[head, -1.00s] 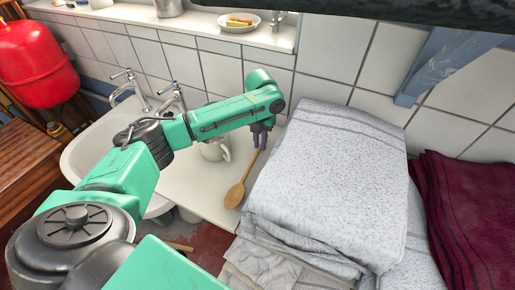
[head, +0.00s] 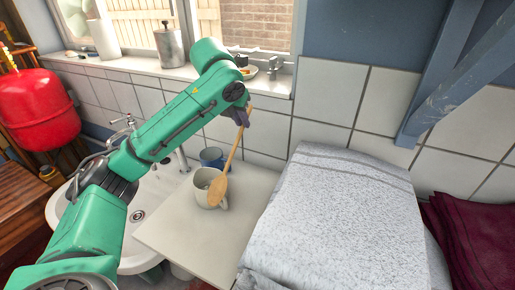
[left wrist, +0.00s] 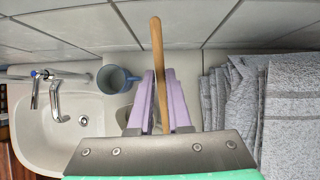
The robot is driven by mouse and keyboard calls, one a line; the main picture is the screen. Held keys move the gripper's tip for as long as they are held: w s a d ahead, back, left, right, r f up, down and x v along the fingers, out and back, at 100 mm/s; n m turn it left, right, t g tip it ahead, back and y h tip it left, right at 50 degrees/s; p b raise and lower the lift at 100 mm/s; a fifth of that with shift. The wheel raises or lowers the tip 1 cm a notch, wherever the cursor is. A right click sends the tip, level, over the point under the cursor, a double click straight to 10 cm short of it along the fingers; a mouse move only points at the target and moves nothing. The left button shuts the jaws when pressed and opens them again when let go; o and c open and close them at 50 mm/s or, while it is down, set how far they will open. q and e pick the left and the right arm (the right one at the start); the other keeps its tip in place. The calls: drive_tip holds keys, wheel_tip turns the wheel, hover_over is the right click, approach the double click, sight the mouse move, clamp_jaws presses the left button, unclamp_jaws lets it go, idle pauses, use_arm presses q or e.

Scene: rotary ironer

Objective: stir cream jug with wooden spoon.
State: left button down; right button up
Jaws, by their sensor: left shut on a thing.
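The wooden spoon (head: 230,160) hangs tilted from my left gripper (head: 241,114), bowl end down and to the left. In the left wrist view, my left gripper's purple fingers (left wrist: 156,102) are shut on the spoon's handle (left wrist: 157,58). The cream jug (head: 205,188), a pale open vessel with a handle, stands upright on the white counter. In the head view the spoon's bowl overlaps the jug's right side and shows whole, so it is not inside the jug. Whether it touches the jug, I cannot tell. My right gripper is not in view.
A blue mug (head: 211,157) stands just behind the jug; it also shows in the left wrist view (left wrist: 112,78). A sink with taps (head: 138,214) lies to the left. Folded grey towels (head: 335,215) stand high to the right. The counter's front (head: 190,245) is clear.

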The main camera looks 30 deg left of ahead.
use_arm(q)
drive_tip(key=s+a+r+t+b, duration=0.35)
drive_tip(key=a+r+t, duration=0.35)
drive_tip(key=r, duration=0.5)
wheel_tip(320, 180, down, 14)
drive_tip(key=b, duration=1.2)
drive_tip(key=shift+y+b, duration=0.3)
drive_tip(key=shift+b, duration=0.1)
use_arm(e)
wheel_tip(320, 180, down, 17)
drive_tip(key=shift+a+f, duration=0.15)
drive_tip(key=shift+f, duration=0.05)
use_arm(q)
drive_tip(key=shift+s+d+r, duration=0.1)
